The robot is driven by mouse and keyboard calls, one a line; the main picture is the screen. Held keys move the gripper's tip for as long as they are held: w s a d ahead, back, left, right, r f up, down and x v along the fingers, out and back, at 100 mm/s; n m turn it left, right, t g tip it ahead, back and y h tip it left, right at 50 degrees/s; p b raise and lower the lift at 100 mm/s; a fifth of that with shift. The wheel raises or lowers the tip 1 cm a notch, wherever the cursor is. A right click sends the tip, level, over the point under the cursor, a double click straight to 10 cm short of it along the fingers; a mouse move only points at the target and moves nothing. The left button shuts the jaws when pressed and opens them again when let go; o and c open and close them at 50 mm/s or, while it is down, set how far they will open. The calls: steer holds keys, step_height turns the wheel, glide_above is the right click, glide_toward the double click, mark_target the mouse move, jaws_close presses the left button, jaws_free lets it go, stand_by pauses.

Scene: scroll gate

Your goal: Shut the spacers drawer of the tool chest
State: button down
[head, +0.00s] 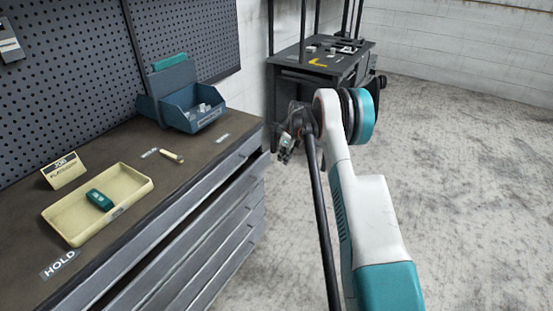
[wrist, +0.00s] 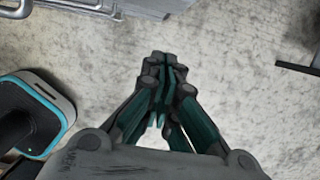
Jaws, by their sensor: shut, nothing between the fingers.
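The tool chest (head: 215,192) stands along the left in the head view, with a dark worktop and several grey drawers with long handles. No drawer label is readable, so I cannot tell which is the spacers drawer or how far it stands out. My gripper (head: 286,146) is beyond the chest's far right corner, over the floor, partly hidden by my arm. In the wrist view my gripper (wrist: 164,62) is shut and empty, fingertips together above bare floor. Part of the grey chest front (wrist: 140,8) shows at the top edge, apart from the fingers.
On the worktop are a cream tray (head: 66,232) with a teal item (head: 99,200), a yellow card (head: 64,170), a small pale item (head: 172,156) and a blue bin (head: 178,118). A dark cart (head: 318,68) stands behind. Floor to the right is clear.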

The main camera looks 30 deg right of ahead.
steer(key=p+v, duration=0.3)
steer(key=v, duration=0.6)
steer(key=s+f+t+y, duration=0.2)
steer(key=s+f+t, duration=0.1)
steer(key=f, duration=0.1)
steer(key=t+y+b, duration=0.1)
steer(key=t+b, duration=0.1)
steer(key=b, duration=0.5)
glide_toward(264, 169)
steer(key=shift+x, duration=2.25)
steer(key=shift+s+d+f, duration=0.1)
